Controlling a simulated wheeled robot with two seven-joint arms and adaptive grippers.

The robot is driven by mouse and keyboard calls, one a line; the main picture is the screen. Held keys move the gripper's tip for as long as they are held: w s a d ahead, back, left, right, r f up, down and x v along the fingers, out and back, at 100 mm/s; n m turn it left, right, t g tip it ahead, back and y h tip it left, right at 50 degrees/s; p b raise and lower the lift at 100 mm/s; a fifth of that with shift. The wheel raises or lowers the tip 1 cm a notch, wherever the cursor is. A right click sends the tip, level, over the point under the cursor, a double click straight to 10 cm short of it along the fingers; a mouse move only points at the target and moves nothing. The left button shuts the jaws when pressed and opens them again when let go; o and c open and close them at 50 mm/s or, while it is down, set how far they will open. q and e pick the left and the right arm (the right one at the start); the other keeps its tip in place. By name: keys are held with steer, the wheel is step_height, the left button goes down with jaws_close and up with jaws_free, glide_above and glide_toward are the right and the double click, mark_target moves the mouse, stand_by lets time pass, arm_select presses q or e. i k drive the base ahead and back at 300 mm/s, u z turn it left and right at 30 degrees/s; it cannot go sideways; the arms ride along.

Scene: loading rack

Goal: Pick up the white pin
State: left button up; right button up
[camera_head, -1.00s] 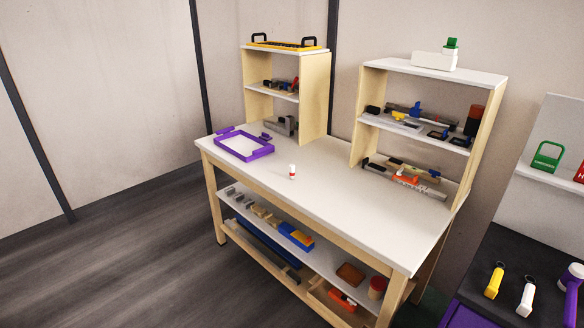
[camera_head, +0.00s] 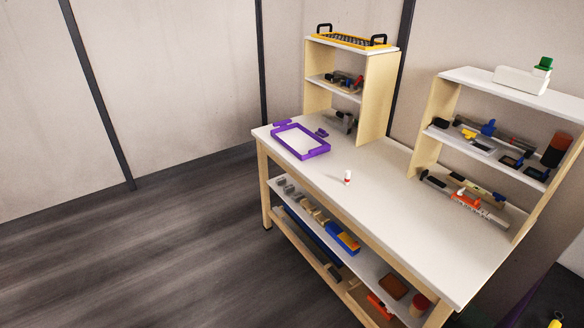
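A small white upright piece with a red band (camera_head: 347,177) stands on the white top of the wooden workbench (camera_head: 400,220). It is too small to tell whether it is a pin. The white tag-like piece with a dark ring, seen earlier on the dark table at the lower right, is now out of frame. Only the tip of a yellow piece (camera_head: 556,323) shows there, at the bottom right edge. Neither of my grippers is in view.
A purple tray frame (camera_head: 300,155) lies at the bench's far left end. Two shelf units, left (camera_head: 378,95) and right (camera_head: 438,120), stand on the bench with tools. A lower shelf (camera_head: 375,262) holds several items. Open floor (camera_head: 150,240) lies to the left.

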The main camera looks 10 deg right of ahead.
mark_target(348, 173)
steer(key=u, duration=0.55)
steer(key=i, duration=2)
steer(key=z, duration=0.6)
